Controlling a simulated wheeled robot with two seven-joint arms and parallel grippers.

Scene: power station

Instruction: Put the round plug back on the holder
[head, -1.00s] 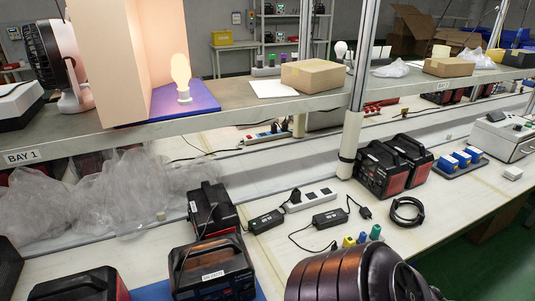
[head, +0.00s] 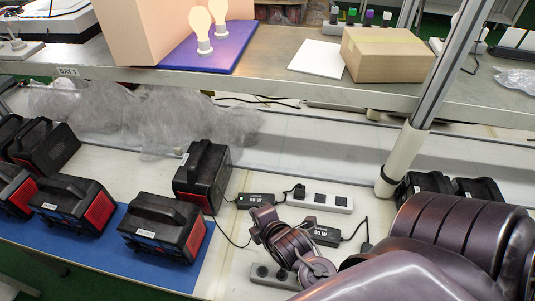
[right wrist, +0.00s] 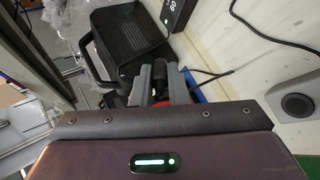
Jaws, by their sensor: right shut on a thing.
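My right gripper (right wrist: 161,88) is shut on a small dark ridged thing (right wrist: 173,78), probably the round plug, which shows between its grey fingers in the right wrist view. The fingers partly hide it. In the head view my right arm comes in from the lower right and hides the held thing. A grey block with a round socket, probably the holder (head: 262,273), lies on the bench in front of the wrist, partly covered by my arm. A grey block with a round hole also shows at the right of the right wrist view (right wrist: 297,105). My left gripper is out of view.
A black power pack (head: 203,176) stands behind and left of my right wrist. Black adapters (head: 255,200) with loose cables and a white power strip (head: 320,200) lie near. More packs stand on a blue mat (head: 195,270). A metal post (head: 405,155) rises at right.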

